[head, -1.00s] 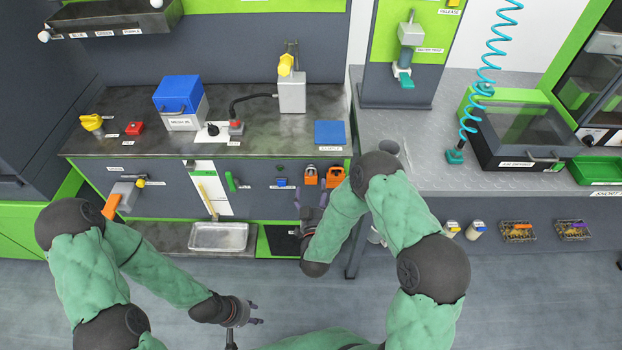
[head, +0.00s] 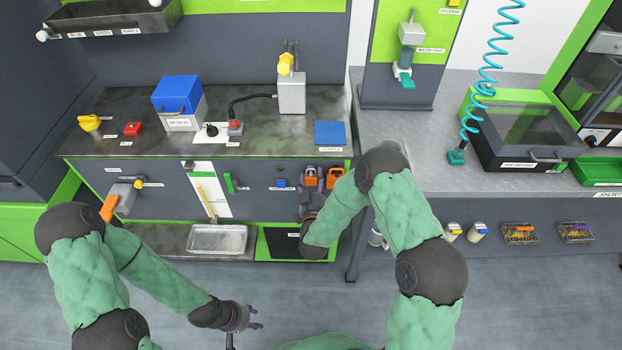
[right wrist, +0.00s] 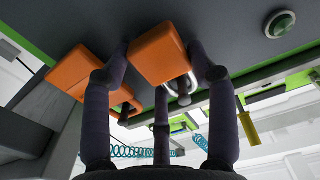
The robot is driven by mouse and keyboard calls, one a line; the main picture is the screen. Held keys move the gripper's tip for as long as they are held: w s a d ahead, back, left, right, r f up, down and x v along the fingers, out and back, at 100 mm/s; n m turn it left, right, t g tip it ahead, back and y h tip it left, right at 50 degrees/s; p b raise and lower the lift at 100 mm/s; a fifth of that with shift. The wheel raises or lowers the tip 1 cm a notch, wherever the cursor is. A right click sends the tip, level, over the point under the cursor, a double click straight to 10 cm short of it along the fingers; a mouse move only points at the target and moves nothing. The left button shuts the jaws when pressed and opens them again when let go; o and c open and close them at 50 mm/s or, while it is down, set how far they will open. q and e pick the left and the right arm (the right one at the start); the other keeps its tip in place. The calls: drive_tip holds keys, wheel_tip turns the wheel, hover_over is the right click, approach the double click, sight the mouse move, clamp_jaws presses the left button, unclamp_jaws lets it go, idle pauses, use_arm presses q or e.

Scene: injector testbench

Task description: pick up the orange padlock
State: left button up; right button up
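Two orange padlocks hang side by side on the dark front panel of the bench, the left one (head: 310,177) and the right one (head: 334,176). My right gripper (head: 312,187) is at the left padlock. In the right wrist view, this padlock (right wrist: 158,54) sits between the spread fingers, with its metal shackle showing. The fingers look open; whether they touch it is unclear. The other padlock (right wrist: 76,72) is just outside the left finger in that view. My left gripper (head: 256,318) is open and empty above the floor.
A metal tray (head: 217,239) lies on the low shelf. The grey table (head: 425,170) stands right of my right forearm.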

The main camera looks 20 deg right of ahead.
drive_tip(key=shift+r, duration=0.1)
drive_tip(key=shift+c, duration=0.4)
drive_tip(key=shift+r, duration=0.2)
drive_tip(key=shift+c, duration=0.7)
drive_tip(key=shift+r+p, duration=0.3)
drive_tip(key=shift+r, duration=0.45)
drive_tip(key=p+v, duration=0.3)
drive_tip(key=v, duration=1.5)
drive_tip(key=shift+r, duration=0.2)
drive_tip(key=shift+s, duration=0.15)
